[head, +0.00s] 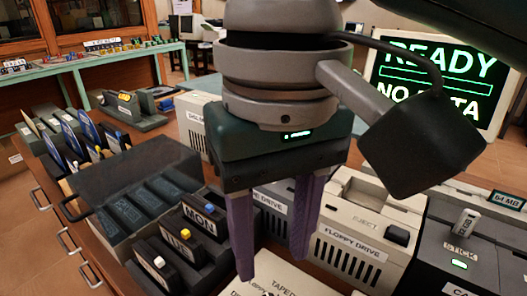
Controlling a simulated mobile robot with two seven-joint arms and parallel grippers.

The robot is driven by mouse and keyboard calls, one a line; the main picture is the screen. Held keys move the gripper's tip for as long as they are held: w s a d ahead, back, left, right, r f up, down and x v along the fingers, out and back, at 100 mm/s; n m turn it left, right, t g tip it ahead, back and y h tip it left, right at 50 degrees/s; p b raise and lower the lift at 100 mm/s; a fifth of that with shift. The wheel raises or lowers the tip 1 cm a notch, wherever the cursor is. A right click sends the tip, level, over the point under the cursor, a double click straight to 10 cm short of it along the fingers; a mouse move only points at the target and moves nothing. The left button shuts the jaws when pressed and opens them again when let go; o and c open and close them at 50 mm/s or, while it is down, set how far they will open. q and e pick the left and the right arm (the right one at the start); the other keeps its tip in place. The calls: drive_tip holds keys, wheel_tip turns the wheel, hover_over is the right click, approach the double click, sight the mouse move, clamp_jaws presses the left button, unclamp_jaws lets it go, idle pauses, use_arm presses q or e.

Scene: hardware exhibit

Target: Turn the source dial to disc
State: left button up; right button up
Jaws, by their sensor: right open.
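I cannot make out a source dial in the head view; my right gripper and its wrist hide the middle of the bench. My right gripper (273,264) has two purple fingers pointing down, spread apart with nothing between them. It hangs in front of the beige floppy drive (345,258) and a second drive (272,197) whose label is partly hidden. A black unit (483,265) with a stick (465,222) and a green light stands at the right. The monitor (432,85) reads READY and NO DATA, partly covered by my arm. My left gripper is out of view.
Black tape blocks marked MON and TUE (178,238) stand left of my fingers, beside a case with a clear dark lid (130,170). Several discs in a rack (80,140) are further left.

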drive_tip(key=f+b, duration=0.1)
drive_tip(key=f, duration=0.3)
drive_tip(key=f+b, duration=0.1)
drive_tip(key=f, duration=0.4)
drive_tip(key=shift+s+d, duration=0.1)
drive_tip(key=shift+d, duration=0.1)
drive_tip(key=shift+f, duration=0.45)
clamp_jaws()
